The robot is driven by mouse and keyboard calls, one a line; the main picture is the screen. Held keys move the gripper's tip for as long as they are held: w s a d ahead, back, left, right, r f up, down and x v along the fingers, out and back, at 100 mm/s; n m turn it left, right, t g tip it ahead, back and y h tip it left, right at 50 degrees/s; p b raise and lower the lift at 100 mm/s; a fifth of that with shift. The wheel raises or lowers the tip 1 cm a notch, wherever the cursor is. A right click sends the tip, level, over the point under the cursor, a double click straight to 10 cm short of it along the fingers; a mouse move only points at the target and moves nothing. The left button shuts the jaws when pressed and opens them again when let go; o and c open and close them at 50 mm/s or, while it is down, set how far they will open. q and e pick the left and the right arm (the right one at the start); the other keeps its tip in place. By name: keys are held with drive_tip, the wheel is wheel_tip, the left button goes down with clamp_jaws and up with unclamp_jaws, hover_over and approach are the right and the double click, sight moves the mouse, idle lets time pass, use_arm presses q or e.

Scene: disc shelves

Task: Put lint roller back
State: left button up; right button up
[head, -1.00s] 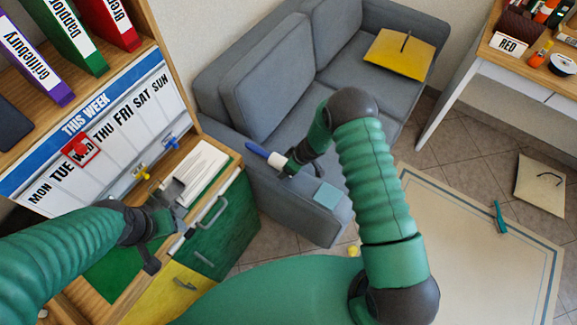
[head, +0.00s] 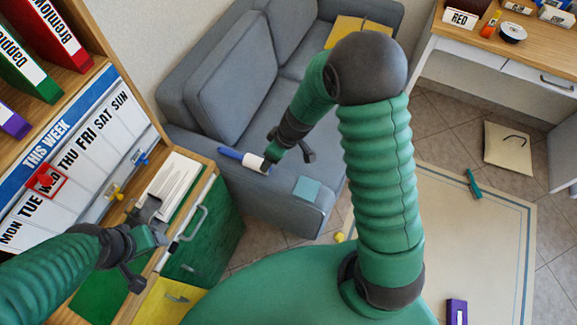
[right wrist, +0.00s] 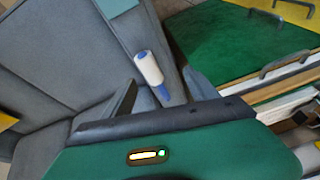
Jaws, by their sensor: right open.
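The lint roller (head: 256,162) has a white roll and a blue handle. It lies on the arm of the grey sofa in the head view. It also shows in the right wrist view (right wrist: 149,67), between my fingers in the picture. My right gripper (head: 288,160) is open beside the white end of the roller. In the right wrist view its two fingers (right wrist: 160,78) stand apart on either side of the roller; whether they touch it cannot be told. My left gripper (head: 146,243) is open and empty by the cabinet at the left.
The grey sofa (head: 215,95) has a light blue square (head: 307,188) on its arm. A week board (head: 75,150) and binders stand at the left, above a green-drawer cabinet (head: 212,245). A desk (head: 535,45) is at the upper right. The floor by the rug (head: 480,235) is mostly clear.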

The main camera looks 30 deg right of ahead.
drive_tip(key=s+r+m+h, duration=0.2)
drive_tip(key=s+r+m, duration=0.3)
drive_tip(key=s+r, duration=0.5)
drive_tip(key=s, duration=0.3)
drive_tip(key=shift+d+m+h, duration=0.3)
drive_tip(key=shift+d, duration=0.1)
drive_tip(key=shift+w+p+v, duration=0.25)
drive_tip(key=shift+p+v, duration=0.75)
drive_tip(key=shift+p, duration=0.05)
drive_tip(key=shift+r, duration=0.1)
